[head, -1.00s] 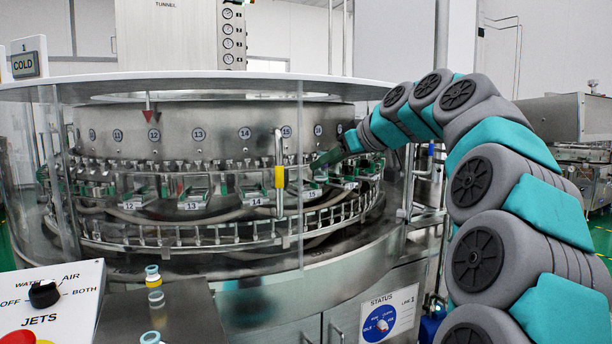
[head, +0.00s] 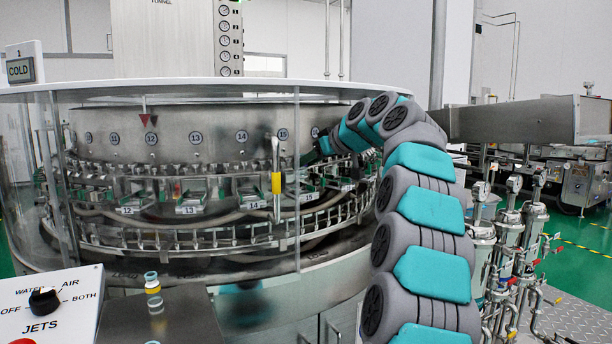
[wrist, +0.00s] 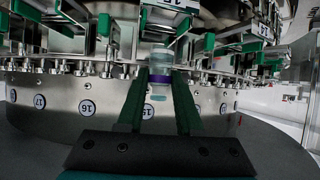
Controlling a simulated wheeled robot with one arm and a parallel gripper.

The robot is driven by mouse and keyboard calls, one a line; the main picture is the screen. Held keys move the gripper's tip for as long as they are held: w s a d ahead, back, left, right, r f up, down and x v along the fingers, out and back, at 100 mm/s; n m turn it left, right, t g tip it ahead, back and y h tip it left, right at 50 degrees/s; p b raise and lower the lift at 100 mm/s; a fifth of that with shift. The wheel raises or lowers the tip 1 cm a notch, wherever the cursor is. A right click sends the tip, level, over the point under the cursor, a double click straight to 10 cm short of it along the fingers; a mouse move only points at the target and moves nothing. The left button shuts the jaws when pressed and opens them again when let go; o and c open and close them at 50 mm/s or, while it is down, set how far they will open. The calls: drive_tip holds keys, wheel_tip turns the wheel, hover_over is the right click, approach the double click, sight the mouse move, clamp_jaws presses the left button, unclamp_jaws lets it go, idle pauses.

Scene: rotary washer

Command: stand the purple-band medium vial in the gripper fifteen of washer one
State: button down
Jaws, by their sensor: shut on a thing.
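The wrist view appears upside down. In it, the vial is in front of the drum's round 15 mark (wrist: 147,112), its far end close to the washer's fittings; I cannot tell whether it touches them. In the head view, my gripper (head: 313,156) reaches into washer one (head: 190,120) near the 15 plate (head: 308,197). The vial is not discernible there. Gripper fifteen is partly hidden by my arm and the washer's fittings.
Stations with green-edged holders flank this spot, including the 14 plate (head: 252,205). A clear guard with a yellow-marked handle (head: 276,183) stands in front. The control panel (head: 50,305) is at front left.

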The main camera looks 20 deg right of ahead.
sight(306, 177)
drive_tip(key=shift+w, duration=0.15)
drive_tip(key=shift+f, duration=1.8)
drive_tip(key=shift+f+b, duration=0.3)
drive_tip(key=shift+b, duration=0.1)
drive_tip(key=c, duration=0.6)
unclamp_jaws()
drive_tip(key=shift+o, duration=0.2)
drive_tip(key=shift+r, duration=0.1)
